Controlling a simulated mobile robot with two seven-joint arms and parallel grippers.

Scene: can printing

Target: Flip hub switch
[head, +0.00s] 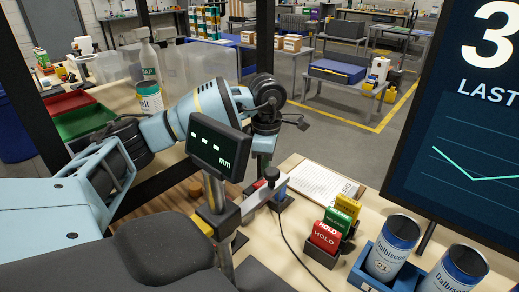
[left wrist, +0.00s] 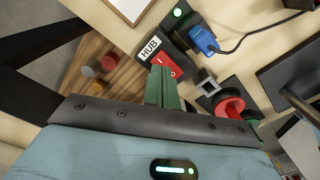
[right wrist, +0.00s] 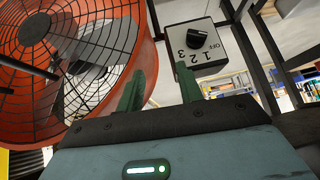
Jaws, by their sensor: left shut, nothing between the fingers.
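In the left wrist view, the dark hub (left wrist: 179,46) lies on the wooden bench with a white HUB label (left wrist: 150,47). Its red rocker switch (left wrist: 173,72) is partly covered by my left gripper (left wrist: 160,69). The left gripper is shut and empty, its green fingertips over or against the switch; I cannot tell if they touch. A small green light (left wrist: 180,12) glows on the hub, and a blue plug (left wrist: 203,40) sits in it. My right gripper (right wrist: 160,78) is open and empty, in front of a fan and a dial box.
The right wrist view shows an orange fan (right wrist: 151,15) and a dial box (right wrist: 215,48) marked OFF, 1, 2, 3. In the head view, a small mm display (head: 218,150), HOLD cards (head: 326,236), cans (head: 392,247) and a large screen (head: 455,110) crowd the bench.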

